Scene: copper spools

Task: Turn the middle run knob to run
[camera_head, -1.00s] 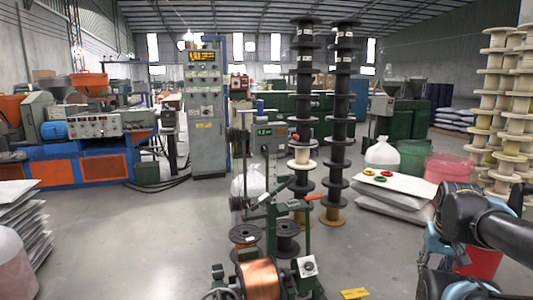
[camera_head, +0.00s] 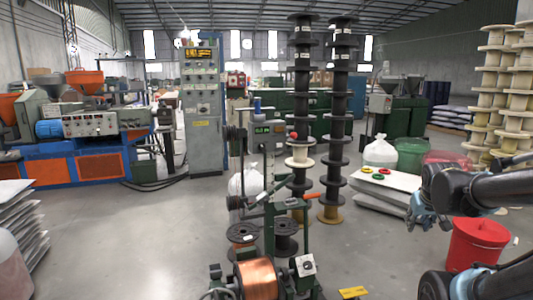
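A winding machine stands at the centre front, with a grey upright control panel (camera_head: 268,145) that carries a small green-lit display (camera_head: 262,130). Small dark controls sit below the display, but I cannot tell which is the middle run knob or how it is turned. A red ball (camera_head: 293,135) shows at the panel's right edge. A small pale box with a dark round control (camera_head: 306,265) is low on the machine's front right. My gripper (camera_head: 421,221) is in the air at the right, well apart from the panel. Its fingers are small and partly overlapped, so their opening is unclear.
A copper-wound spool (camera_head: 258,279) sits at the machine's foot. Tall stacks of dark spools (camera_head: 335,120) rise behind it. White sacks (camera_head: 382,200) and a red bucket (camera_head: 477,246) are at the right. A grey cabinet (camera_head: 203,110) stands back left. Floor is clear left of the machine.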

